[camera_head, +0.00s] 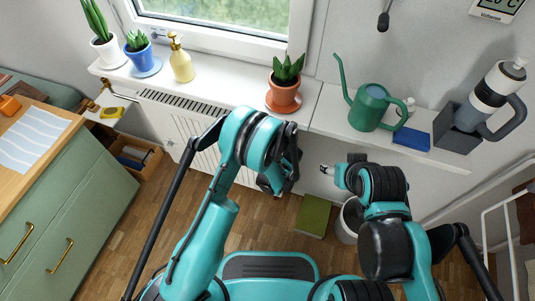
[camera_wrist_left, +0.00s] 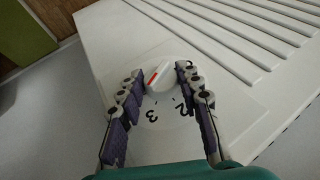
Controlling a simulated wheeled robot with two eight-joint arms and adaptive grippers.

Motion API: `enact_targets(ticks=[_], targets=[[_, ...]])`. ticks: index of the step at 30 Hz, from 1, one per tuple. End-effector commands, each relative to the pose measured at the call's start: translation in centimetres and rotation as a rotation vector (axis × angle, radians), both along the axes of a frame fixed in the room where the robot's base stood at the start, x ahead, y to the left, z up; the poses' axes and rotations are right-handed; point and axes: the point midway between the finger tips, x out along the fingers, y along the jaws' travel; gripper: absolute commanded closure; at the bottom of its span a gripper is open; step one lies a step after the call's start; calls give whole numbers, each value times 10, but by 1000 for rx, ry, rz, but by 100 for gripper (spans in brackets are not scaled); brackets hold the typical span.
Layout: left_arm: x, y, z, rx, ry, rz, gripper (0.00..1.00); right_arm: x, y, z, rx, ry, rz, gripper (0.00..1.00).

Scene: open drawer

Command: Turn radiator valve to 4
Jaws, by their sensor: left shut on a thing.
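The radiator valve is a round white knob (camera_wrist_left: 159,78) with a red mark, in the left wrist view. It stands over a pale plate (camera_wrist_left: 150,145) with dark digits; a 3 and a 2 are readable, others are hidden. The red mark is on the side away from the 3. My left gripper (camera_wrist_left: 157,82) has its fingers on both sides of the knob, shut on it. In the head view my left gripper (camera_head: 272,184) is low by the radiator (camera_head: 190,128), and the knob is hidden there. My right gripper (camera_head: 325,169) hangs below the sill; its fingers are too small to judge.
The sill (camera_head: 235,92) above holds an orange-potted plant (camera_head: 284,92), a green watering can (camera_head: 370,107) and a yellow bottle (camera_head: 181,62). A green box (camera_head: 314,215) and a white bin (camera_head: 349,221) stand on the floor. A green cabinet (camera_head: 75,205) is at left.

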Motion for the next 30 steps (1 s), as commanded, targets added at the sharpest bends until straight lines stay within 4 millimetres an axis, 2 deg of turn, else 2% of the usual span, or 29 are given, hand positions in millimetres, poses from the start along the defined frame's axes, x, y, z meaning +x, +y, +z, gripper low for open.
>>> enact_targets(ticks=[15, 30], targets=[[-1, -6, -5, 432, -142, -1, 94, 0, 0, 0, 0, 0, 0, 44], [-2, -6, -6, 621, -202, -1, 94, 0, 0, 0, 0, 0, 0, 44]])
